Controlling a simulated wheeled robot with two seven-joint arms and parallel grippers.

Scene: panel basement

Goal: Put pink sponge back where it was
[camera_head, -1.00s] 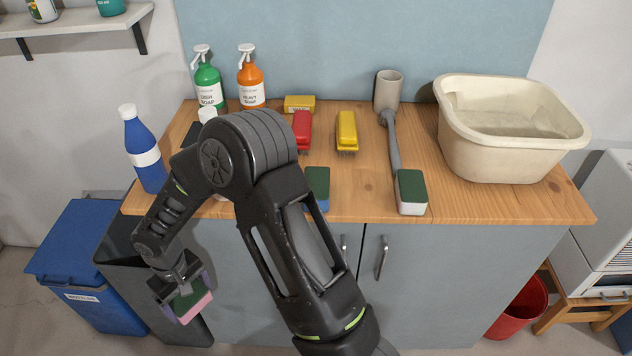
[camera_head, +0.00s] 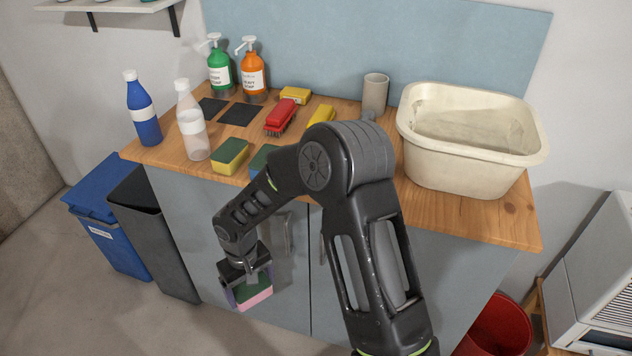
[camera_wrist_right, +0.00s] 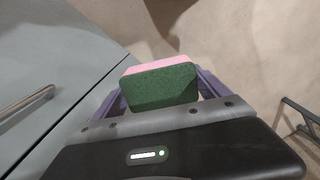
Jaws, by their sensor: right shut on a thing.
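The pink sponge (camera_head: 254,292), pink with a dark green scouring side, is held between the fingers of my right gripper (camera_head: 247,288). It hangs in front of the grey cabinet doors, below the countertop edge. In the right wrist view the sponge (camera_wrist_right: 160,86) sits between the purple fingers, green face toward the camera and pink edge beyond. A yellow sponge with a green top (camera_head: 230,157) stands on the counter's front left. A blue and green sponge (camera_head: 264,160) is beside it, partly hidden by my arm. My left gripper is not in view.
The wooden counter (camera_head: 480,215) holds a cream basin (camera_head: 475,165), red brush (camera_head: 281,116), yellow brush (camera_head: 320,115), soap bottles, clear bottle (camera_head: 193,125) and blue bottle (camera_head: 142,110). A grey bin (camera_head: 150,225) and blue recycling bin (camera_head: 103,225) stand left. Cabinet handles protrude near my arm.

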